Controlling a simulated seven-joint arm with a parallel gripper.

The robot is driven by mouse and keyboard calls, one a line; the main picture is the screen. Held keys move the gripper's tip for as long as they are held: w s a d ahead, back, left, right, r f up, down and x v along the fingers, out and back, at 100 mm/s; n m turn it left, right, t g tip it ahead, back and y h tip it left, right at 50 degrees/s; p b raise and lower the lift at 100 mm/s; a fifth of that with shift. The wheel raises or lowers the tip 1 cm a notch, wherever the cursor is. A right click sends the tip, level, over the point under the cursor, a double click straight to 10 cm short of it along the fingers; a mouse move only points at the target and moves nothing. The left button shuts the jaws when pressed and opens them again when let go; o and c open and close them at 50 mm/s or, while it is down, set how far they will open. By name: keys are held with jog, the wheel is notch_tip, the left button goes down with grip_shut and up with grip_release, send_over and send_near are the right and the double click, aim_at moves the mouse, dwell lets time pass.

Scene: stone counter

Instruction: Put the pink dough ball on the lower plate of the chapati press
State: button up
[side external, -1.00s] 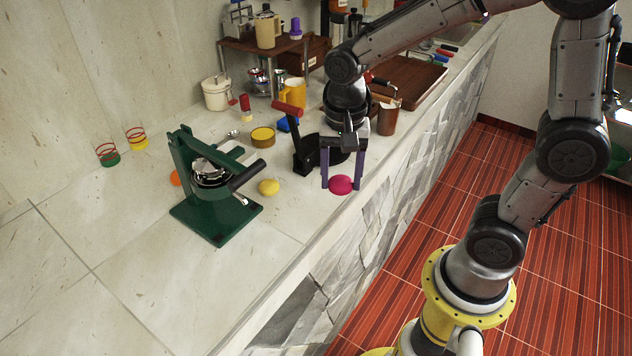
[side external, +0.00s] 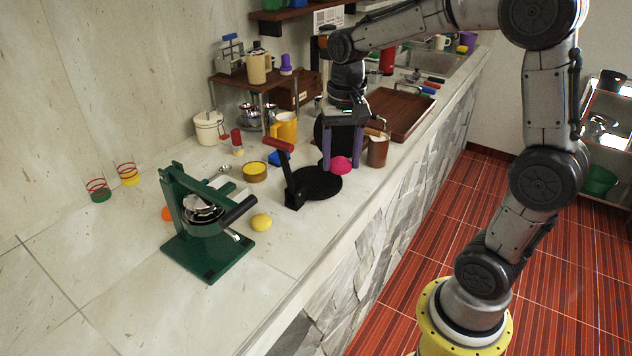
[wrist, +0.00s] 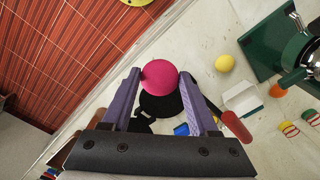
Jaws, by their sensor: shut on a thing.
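The pink dough ball (side external: 341,165) is held between the fingertips of my gripper (side external: 341,160), up off the counter. In the wrist view the ball (wrist: 160,76) sits between the two purple fingers (wrist: 160,84). In the side view the ball appears above the plate's back right edge. The wrist view shows part of the black plate (wrist: 158,106) behind the ball. My gripper hides part of the press, and I cannot tell its upper plate clearly.
A green lever press (side external: 205,225) and a yellow ball (side external: 261,222) stand to the left. A brown cup (side external: 377,151) is close on the gripper's right. The front-left counter is clear.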

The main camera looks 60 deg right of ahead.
jog(key=d+f+m, duration=0.1)
jog(key=d+m, duration=0.1)
jog(key=d, duration=0.3)
send_over(315, 181)
jog(key=s, duration=0.1)
jog(key=f, duration=0.9)
jog(key=shift+a, duration=0.2)
jog(key=shift+w+d+f, duration=0.2)
jog(key=shift+w+f, duration=0.3)
jog(key=shift+f, duration=1.55)
jog(key=shift+s+f, duration=0.1)
jog(key=o, duration=1.4)
jog(key=shift+c, duration=0.2)
